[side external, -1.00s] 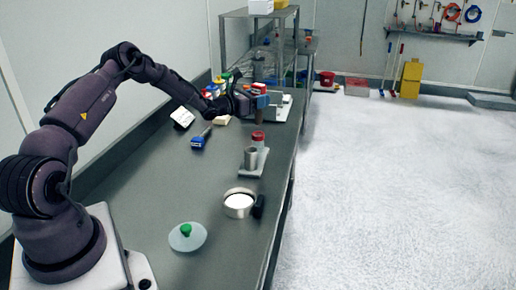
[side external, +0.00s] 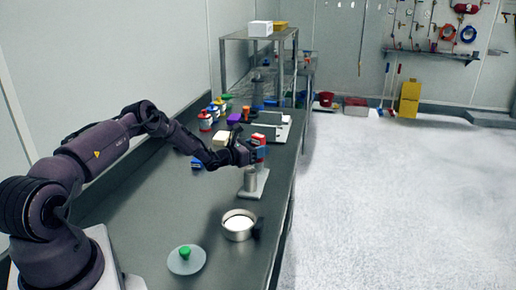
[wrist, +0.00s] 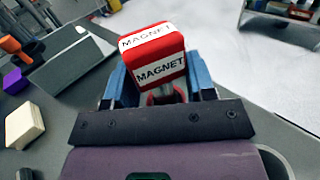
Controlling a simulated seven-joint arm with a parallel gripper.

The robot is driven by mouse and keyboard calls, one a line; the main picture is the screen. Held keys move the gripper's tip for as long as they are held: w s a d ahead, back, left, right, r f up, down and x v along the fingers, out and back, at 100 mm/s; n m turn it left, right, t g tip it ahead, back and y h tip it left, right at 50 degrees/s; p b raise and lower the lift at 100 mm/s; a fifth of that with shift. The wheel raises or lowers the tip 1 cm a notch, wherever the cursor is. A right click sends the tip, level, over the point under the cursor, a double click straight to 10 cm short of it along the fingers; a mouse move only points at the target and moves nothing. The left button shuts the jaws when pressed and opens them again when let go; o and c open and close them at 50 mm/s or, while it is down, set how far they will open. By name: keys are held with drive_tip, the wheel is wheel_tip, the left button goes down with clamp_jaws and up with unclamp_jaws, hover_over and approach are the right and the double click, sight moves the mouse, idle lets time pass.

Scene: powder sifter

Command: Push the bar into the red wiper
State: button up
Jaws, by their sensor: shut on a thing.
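My gripper (side external: 257,149) is shut on a red block labelled MAGNET (wrist: 160,72), the head of the bar. Its blue fingers (wrist: 158,84) hold it from both sides in the wrist view. The block also shows as a red top in the side view (side external: 258,138). A short grey piece of the bar (wrist: 178,93) and red material, likely the red wiper (wrist: 153,99), show just below the block. The grey stand (side external: 262,184) with a metal cup (side external: 250,179) is under my gripper. The bar's lower end is hidden, so its depth in the wiper cannot be told.
A pan of white powder (side external: 239,222) and a clear lid with a green knob (side external: 186,257) lie nearer. A cream block (wrist: 24,125) and a purple block (wrist: 15,80) are to the left. Several jars and a grey rack (side external: 268,130) stand farther back.

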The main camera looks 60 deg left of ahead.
drive_tip(key=o, duration=1.2)
